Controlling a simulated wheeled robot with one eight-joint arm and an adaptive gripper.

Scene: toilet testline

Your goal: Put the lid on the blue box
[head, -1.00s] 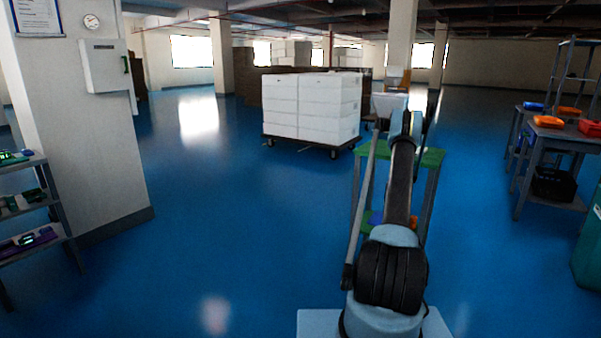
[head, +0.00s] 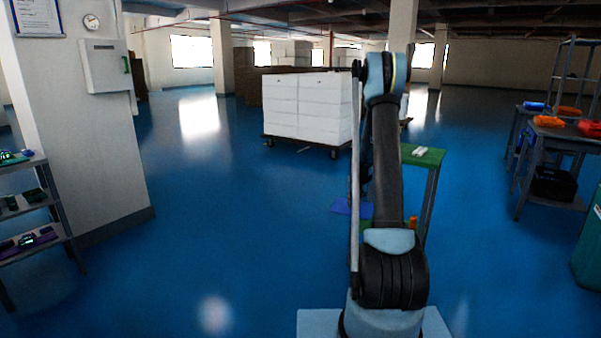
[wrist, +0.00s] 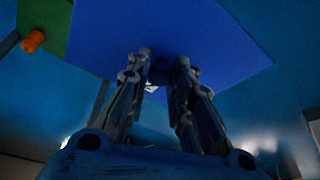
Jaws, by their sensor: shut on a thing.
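In the wrist view, a flat blue panel (wrist: 190,35), which looks like the lid, spans the top of the picture. My gripper (wrist: 160,62) is shut on its near edge, though the exact contact is dark. In the head view, a blue flat piece (head: 341,207), likely the same panel, shows left of my arm beside the green table. My gripper is hidden behind my arm there. I cannot make out the blue box being covered for certain; a small blue item (head: 534,106) lies on the right-hand table.
A green-topped table (head: 425,156) with small white pieces on top stands behind my arm. An orange item (head: 412,222) is low by its legs. A grey workbench (head: 548,133) stands right, a grey shelf (head: 35,198) left. White boxes (head: 308,105) stand on a cart. Open floor lies left.

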